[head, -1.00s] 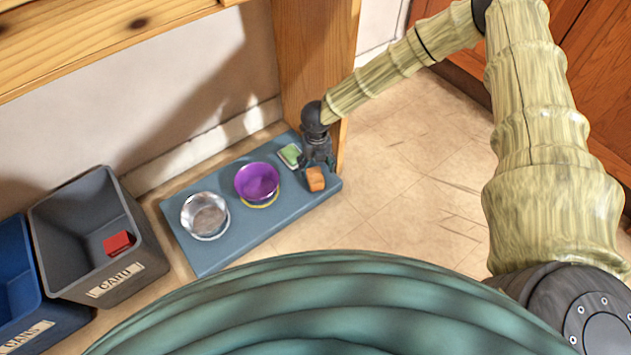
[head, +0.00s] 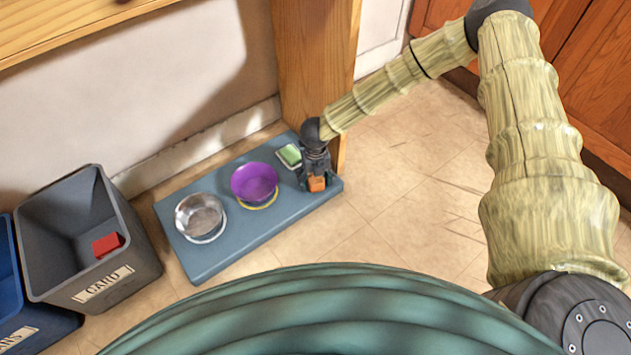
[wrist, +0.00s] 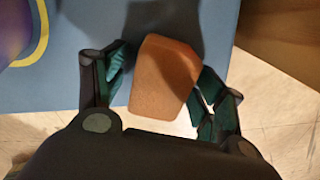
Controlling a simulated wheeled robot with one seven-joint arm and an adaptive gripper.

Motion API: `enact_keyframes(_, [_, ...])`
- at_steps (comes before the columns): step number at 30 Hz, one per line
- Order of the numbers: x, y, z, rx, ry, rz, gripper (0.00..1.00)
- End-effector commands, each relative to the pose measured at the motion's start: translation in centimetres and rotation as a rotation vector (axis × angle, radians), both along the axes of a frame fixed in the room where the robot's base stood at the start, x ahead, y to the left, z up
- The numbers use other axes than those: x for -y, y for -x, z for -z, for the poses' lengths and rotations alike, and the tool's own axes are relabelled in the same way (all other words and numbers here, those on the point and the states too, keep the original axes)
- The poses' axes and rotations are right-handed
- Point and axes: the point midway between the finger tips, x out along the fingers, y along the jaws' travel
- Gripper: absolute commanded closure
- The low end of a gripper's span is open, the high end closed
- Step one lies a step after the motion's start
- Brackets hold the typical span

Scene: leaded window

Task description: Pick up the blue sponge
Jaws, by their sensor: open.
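No blue sponge shows in either view. An orange block (head: 317,185), sponge-like in shape, sits at the right end of a blue-grey mat (head: 238,238). My gripper (head: 316,178) is down at this block. In the wrist view, the orange block (wrist: 163,78) lies between the two spread fingers of my gripper (wrist: 160,80). The right finger is very close to the block, and I cannot tell if it touches. A wider gap shows at the left finger.
A purple bowl (head: 254,182), a metal bowl (head: 201,215) and a green-topped item (head: 289,155) are on the mat. A wooden post (head: 318,60) stands just behind my gripper. A grey bin (head: 140,255) holds a red block (head: 108,244). Floor at right is clear.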

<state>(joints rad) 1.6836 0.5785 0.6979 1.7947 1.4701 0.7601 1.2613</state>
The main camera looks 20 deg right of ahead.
Motion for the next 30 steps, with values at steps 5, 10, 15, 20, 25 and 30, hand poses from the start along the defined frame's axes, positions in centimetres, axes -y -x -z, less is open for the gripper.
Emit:
enact_keyframes(5, [0.0,0.0,-0.1,0.0,0.0,0.0,0.39])
enact_keyframes(10, [0.0,0.0,-0.1,0.0,0.0,0.0,0.61])
enact_keyframes(15, [0.0,0.0,-0.1,0.0,0.0,0.0,0.66])
enact_keyframes(20, [0.0,0.0,-0.1,0.0,0.0,0.0,0.66])
enact_keyframes(25, [0.0,0.0,-0.7,0.0,0.0,-0.001,0.66])
enact_keyframes(30, [0.0,-0.1,-2.3,0.001,0.0,-0.001,0.66])
